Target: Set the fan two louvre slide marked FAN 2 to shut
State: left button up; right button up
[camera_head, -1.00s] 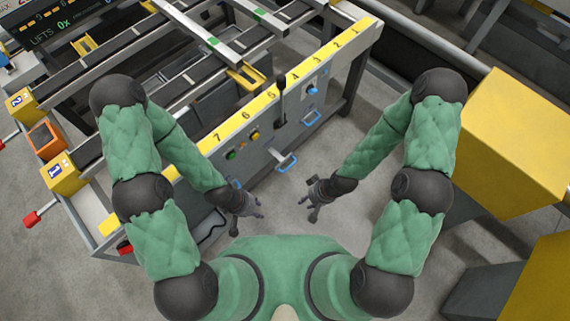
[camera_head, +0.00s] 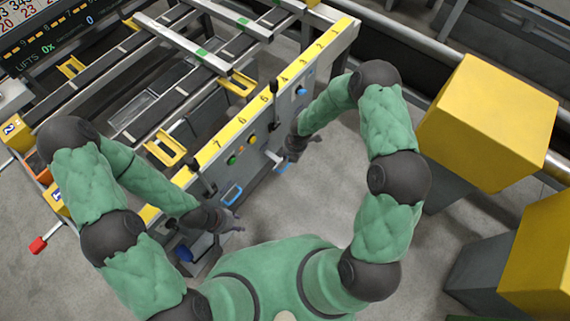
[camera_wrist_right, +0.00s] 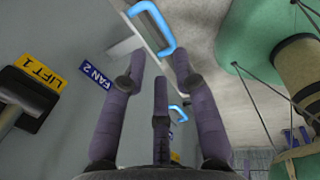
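The FAN 2 slide has a blue loop handle (camera_wrist_right: 153,28) on a pale plate, at the top of the right wrist view beside the blue FAN 2 label (camera_wrist_right: 95,74). In the head view a blue handle (camera_head: 282,167) projects from the grey panel close to my right gripper (camera_head: 291,157). My right gripper, also in the wrist view (camera_wrist_right: 158,75), has its fingers spread with nothing between them; the handle is just beyond the fingertips. My left gripper (camera_head: 237,222) is open and empty, low in front of the panel.
A yellow LIFT 1 label (camera_wrist_right: 42,73) and a dark lever (camera_wrist_right: 28,92) are left of FAN 2. Another blue handle (camera_head: 232,195) is on the panel, with green (camera_head: 231,160) and yellow (camera_head: 252,139) buttons. A yellow box (camera_head: 490,105) stands right. Floor before the panel is clear.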

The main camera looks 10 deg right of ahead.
aim_at(287, 165)
jog(key=f+b, duration=0.1)
jog(key=f, duration=0.2)
jog(key=f+b, duration=0.1)
jog(key=f, duration=0.2)
jog(key=w+a+f+b, duration=0.1)
jog(key=f, duration=0.1)
jog(key=shift+w+f, duration=0.1)
jog(key=shift+f, duration=0.3)
grip_shut()
